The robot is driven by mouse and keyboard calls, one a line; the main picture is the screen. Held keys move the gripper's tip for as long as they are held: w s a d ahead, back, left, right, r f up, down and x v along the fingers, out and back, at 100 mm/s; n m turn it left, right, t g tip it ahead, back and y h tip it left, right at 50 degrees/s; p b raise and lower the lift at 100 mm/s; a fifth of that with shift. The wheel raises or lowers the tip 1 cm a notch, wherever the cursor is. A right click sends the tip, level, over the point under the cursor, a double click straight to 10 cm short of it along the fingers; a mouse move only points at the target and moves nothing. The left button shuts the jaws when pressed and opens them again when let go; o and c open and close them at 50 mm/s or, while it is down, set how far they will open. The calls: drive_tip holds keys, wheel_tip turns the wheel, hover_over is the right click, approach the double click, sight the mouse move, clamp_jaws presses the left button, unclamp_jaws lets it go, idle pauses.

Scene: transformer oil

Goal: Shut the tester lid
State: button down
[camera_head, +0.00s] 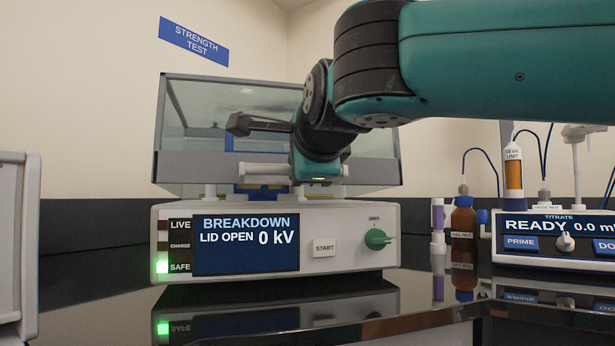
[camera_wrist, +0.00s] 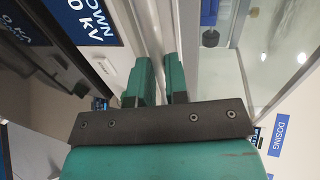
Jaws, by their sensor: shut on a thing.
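The breakdown tester (camera_head: 345,215) stands on the dark bench in the head view, and its screen (camera_head: 246,244) reads LID OPEN and 0 kV. Its clear, grey-framed lid (camera_head: 230,97) is above the white body, with a pale handle bar (camera_head: 262,171) along the front. My gripper (camera_wrist: 160,80) is at this bar, with one green finger on each side in the wrist view, shut on it. In the head view my arm and wrist cover the right part of the bar and the fingertips.
A green SAFE lamp (camera_head: 162,267) is lit. A pale box (camera_head: 15,240) stands at the left edge. The bench before the tester is clear.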

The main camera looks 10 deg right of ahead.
drive_tip(key=f+b, duration=0.1)
drive_tip(key=w+f+b, duration=0.1)
drive_tip(key=f, duration=0.1)
drive_tip(key=shift+w+f+b, duration=0.1)
drive_tip(key=shift+f+b, duration=0.1)
drive_tip(key=shift+b, duration=0.1)
drive_tip(key=c, duration=1.1)
unclamp_jaws()
drive_tip(key=shift+r, duration=0.1)
drive_tip(key=p+v, duration=0.2)
drive_tip(key=v, duration=1.5)
drive_tip(key=shift+s+r+p, duration=0.2)
drive_tip(key=shift+p, duration=0.2)
